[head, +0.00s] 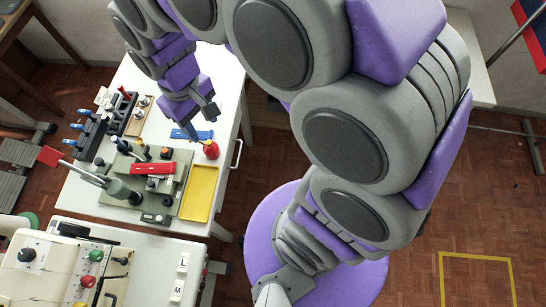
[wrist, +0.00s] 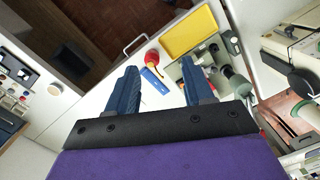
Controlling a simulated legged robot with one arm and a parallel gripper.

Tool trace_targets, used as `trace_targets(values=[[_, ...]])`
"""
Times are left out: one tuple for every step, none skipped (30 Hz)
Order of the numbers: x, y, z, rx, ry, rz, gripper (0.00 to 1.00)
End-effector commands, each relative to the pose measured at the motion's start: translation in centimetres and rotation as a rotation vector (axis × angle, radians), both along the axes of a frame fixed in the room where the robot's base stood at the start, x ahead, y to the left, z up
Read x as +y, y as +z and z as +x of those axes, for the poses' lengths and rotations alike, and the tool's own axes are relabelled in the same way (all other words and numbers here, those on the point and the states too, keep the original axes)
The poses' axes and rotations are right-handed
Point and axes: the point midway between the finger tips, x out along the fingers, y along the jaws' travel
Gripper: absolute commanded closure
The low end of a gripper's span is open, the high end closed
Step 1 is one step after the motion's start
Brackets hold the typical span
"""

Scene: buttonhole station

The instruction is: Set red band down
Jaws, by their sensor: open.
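The red band (head: 153,168) is a flat red strip. In the head view it lies across the grey-green fixture (head: 178,193) on the white table. My gripper (head: 193,124) is above the table, behind and to the right of the red band, apart from it. In the wrist view my gripper (wrist: 158,68) is open, with nothing between its blue fingers. The red band is not clearly visible in the wrist view; the right finger covers part of the fixture.
A blue strip (head: 192,135) and a red rounded object (head: 211,150) are near my gripper on the table (head: 226,110). A yellow tray (head: 199,193) lies right of the fixture. A lever with a red grip (head: 50,157) and blue-topped devices (head: 93,128) stand left.

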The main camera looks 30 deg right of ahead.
Motion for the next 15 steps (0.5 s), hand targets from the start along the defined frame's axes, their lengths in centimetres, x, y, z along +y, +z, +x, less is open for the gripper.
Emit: trace_targets(values=[[-1.5, 0.6, -1.8, 0.001, -0.042, -0.007, 0.48], [-2.2, 0.8, -2.8, 0.005, -0.065, -0.010, 0.48], [-3.2, 1.0, -4.2, 0.010, -0.097, -0.014, 0.48], [-3.9, 1.2, -5.2, 0.013, -0.122, -0.017, 0.48], [-4.6, 1.3, -6.3, 0.019, -0.147, -0.020, 0.48], [-5.4, 1.3, -7.8, 0.026, -0.180, -0.024, 0.48], [-5.9, 1.5, -8.8, 0.028, -0.205, -0.026, 0.48], [-6.4, 1.4, -9.8, 0.033, -0.228, -0.029, 0.48], [-7.1, 1.4, -11.1, 0.039, -0.259, -0.033, 0.48], [-7.5, 1.4, -12.1, 0.043, -0.281, -0.035, 0.48], [-7.8, 1.3, -12.8, 0.046, -0.302, -0.037, 0.48], [-8.2, 1.3, -13.8, 0.048, -0.327, -0.039, 0.48], [-8.3, 1.2, -14.5, 0.050, -0.344, -0.039, 0.48], [-8.5, 1.1, -15.1, 0.053, -0.358, -0.040, 0.48], [-8.6, 1.0, -15.7, 0.058, -0.373, -0.043, 0.48]])
